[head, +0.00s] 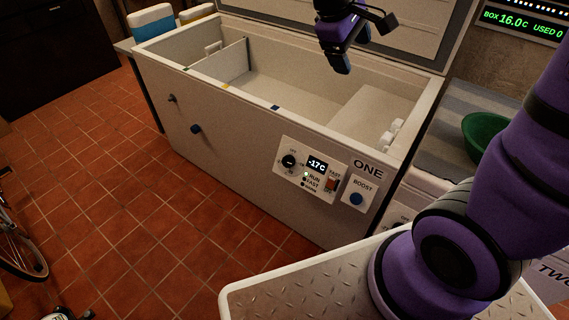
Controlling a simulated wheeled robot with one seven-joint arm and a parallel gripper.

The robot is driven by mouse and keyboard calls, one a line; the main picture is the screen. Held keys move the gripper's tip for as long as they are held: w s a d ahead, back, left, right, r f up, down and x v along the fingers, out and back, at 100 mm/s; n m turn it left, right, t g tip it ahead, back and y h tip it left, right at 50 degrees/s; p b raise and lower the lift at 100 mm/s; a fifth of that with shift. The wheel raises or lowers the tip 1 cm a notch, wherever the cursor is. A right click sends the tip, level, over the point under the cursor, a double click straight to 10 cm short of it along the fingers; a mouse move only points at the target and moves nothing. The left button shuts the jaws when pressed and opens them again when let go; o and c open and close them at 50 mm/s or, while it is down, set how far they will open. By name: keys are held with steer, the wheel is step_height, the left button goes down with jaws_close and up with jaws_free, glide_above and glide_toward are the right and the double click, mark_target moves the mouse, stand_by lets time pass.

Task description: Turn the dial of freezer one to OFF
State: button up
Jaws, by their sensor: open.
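Freezer one (230,165) is a white chest freezer with its lid raised, marked ONE on its front. Its dial (288,161) is a small black knob at the left of the white control panel on the front. I cannot read where the dial points. The display (317,164) beside it reads -17C, with RUN and FAST lamps below. My gripper (340,66) is open and empty, above the open freezer. It is apart from the dial, up and to the right of it in the picture.
A green bowl (484,134) stands at the right. A blue-and-white cooler (151,22) is behind left. The tiled floor (130,190) before the freezer is clear.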

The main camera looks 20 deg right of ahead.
steer(key=w+a+f+n+t+h, duration=0.1)
steer(key=w+a+f+n+h, duration=0.25)
steer(key=w+f, duration=0.55)
steer(key=w+a+f+n+t+h, duration=0.15)
steer(key=w+a+f+n, duration=0.3)
steer(key=f, duration=0.75)
steer(key=w+a+f+n+t, duration=0.25)
steer(key=f+n, duration=0.35)
steer(key=f, duration=0.7)
steer(key=n+t, duration=0.3)
steer(key=n, duration=0.2)
glide_toward(287, 162)
steer(key=x, duration=0.8)
steer(key=shift+w+d+f, duration=0.15)
steer(key=shift+w+d, duration=0.1)
steer(key=shift+d, duration=0.05)
steer(key=c, duration=0.9)
